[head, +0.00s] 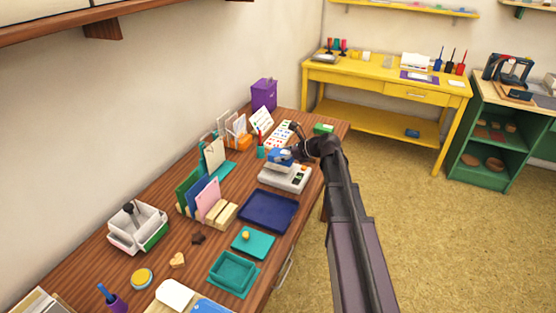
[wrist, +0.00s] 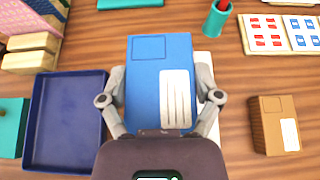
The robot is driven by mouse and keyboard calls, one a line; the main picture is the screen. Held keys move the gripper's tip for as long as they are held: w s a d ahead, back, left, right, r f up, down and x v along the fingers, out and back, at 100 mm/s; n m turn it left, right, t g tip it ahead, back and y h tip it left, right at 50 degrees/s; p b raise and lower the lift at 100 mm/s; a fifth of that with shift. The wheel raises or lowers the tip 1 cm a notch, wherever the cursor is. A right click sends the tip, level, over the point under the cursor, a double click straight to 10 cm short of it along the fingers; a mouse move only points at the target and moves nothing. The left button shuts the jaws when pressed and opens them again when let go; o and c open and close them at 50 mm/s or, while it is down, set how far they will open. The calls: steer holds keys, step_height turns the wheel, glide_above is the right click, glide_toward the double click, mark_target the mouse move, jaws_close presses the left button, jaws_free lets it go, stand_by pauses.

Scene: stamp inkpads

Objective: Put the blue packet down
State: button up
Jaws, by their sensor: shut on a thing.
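My gripper (head: 289,155) is shut on the blue packet (head: 278,155), above the right side of the wooden desk. In the wrist view, the packet (wrist: 145,85) is a flat blue rectangle with a white lined label, and the fingers (wrist: 161,98) grip its left and right sides. A white scale-like device (head: 286,178) lies below the packet. Its white edge (wrist: 208,120) shows beside the packet in the wrist view, and the rest is hidden. I cannot tell whether the packet touches it.
An empty dark blue tray (head: 268,212) is in front of the white device. A teal cup (wrist: 217,20), a sheet of stamps (wrist: 288,35) and a small brown box (wrist: 274,125) stand nearby. Bare wood (wrist: 240,85) shows between them.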

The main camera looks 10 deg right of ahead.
mark_target(281, 149)
steer(key=shift+w, duration=0.15)
steer(key=shift+w+a, duration=0.1)
steer(key=shift+w, duration=0.15)
steer(key=shift+w+a+f, duration=0.1)
steer(key=shift+w+a, duration=0.05)
steer(key=shift+w, duration=0.4)
steer(key=shift+w+a+f, duration=0.1)
steer(key=shift+w+a, duration=0.05)
steer(key=shift+w, duration=0.4)
steer(key=shift+s+f+b, duration=0.25)
steer(key=shift+f+b, duration=0.75)
steer(key=shift+b, duration=0.2)
steer(key=shift+f+b, duration=0.7)
